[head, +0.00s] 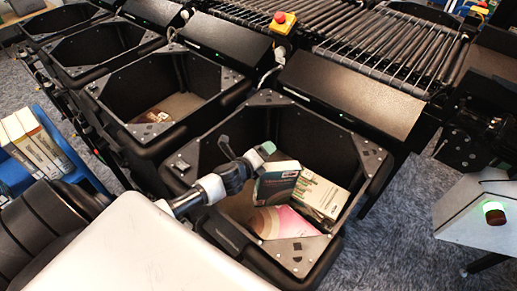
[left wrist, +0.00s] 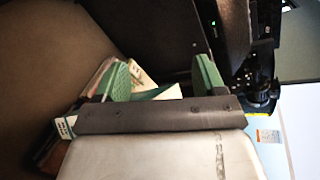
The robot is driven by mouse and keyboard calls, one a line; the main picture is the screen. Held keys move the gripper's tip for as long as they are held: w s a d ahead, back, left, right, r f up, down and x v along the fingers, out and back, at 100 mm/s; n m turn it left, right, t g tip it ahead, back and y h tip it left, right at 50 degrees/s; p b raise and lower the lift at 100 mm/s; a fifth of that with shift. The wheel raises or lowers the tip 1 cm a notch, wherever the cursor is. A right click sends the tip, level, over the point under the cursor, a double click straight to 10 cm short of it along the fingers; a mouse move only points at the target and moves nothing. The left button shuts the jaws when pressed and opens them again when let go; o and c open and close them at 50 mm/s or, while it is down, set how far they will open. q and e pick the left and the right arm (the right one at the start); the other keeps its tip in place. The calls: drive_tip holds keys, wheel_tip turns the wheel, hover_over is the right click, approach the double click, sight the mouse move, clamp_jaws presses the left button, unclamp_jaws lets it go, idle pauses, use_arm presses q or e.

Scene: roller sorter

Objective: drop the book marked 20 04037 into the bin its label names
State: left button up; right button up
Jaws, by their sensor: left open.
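My left gripper (head: 262,152) is inside the nearest black bin (head: 215,240), just above its books. In the left wrist view its two green fingers (left wrist: 163,76) are spread apart. A teal book (head: 276,185) stands tilted in the bin, right beside and below the gripper; I cannot tell whether it touches a finger. A white and green book (head: 320,195) leans to its right, and a pink book (head: 280,222) lies in front. In the left wrist view, books (left wrist: 92,100) show behind the fingers. The number 20 04037 cannot be read on any book. My right gripper is out of view.
More black bins (head: 122,133) run in a row to the upper left; the second holds a small item (head: 152,117). Roller conveyors (head: 385,45) lie behind. A red emergency button (head: 281,17) sits at the top. Several books stand in a blue crate (head: 12,172) at left.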

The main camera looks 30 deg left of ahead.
use_arm(q)
drive_tip(key=v, duration=1)
drive_tip(key=shift+s+r+b, duration=0.2)
drive_tip(key=shift+s+b, duration=0.1)
drive_tip(key=shift+b, duration=0.15)
drive_tip(key=shift+r, duration=0.1)
idle(0.4)
